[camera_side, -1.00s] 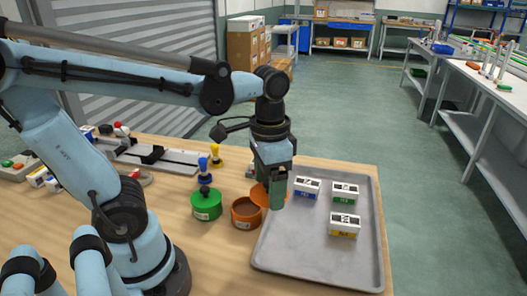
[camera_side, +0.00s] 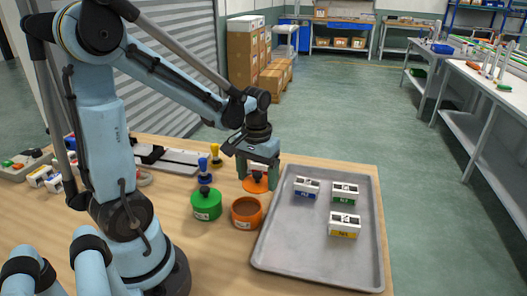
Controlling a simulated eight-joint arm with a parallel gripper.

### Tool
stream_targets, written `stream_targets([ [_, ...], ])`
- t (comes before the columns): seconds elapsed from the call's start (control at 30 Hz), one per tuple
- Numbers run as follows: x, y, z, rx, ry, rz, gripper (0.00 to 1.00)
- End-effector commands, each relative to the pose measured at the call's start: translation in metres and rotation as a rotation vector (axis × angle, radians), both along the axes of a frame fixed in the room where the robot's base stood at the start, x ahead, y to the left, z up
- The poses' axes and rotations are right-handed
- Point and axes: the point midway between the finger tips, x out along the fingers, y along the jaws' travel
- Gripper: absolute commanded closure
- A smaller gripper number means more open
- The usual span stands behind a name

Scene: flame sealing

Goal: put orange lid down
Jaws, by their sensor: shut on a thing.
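My gripper (camera_side: 256,178) is shut on the orange lid (camera_side: 256,186), holding it by a dark knob on its top. The lid is just behind and a little right of the orange pot (camera_side: 246,212), near the left edge of the tray. Whether the lid touches the table cannot be told. The orange pot stands open on the table, its brown inside showing. A green pot (camera_side: 206,205) with its green lid and dark knob on stands to its left.
A grey tray (camera_side: 295,250) on the right holds several small labelled boxes, such as a yellow-striped one (camera_side: 344,226). Blue (camera_side: 203,165) and yellow (camera_side: 215,150) handled tools stand behind the green pot. The wooden table (camera_side: 210,260) is bare in front of the pots.

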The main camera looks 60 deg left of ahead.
Motion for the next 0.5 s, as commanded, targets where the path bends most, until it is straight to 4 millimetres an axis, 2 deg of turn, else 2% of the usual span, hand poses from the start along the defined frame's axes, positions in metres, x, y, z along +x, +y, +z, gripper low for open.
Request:
stream_targets([
  [0.03,0.001,0.010,-0.006,0.000,0.000,0.006,0.48],
  [0.2,0.003,0.027,-0.016,0.000,0.000,0.002,0.48],
  [0.37,0.003,0.030,-0.023,0.000,0.000,-0.002,0.48],
  [0.5,0.003,0.030,-0.039,0.000,0.000,-0.002,0.48],
])
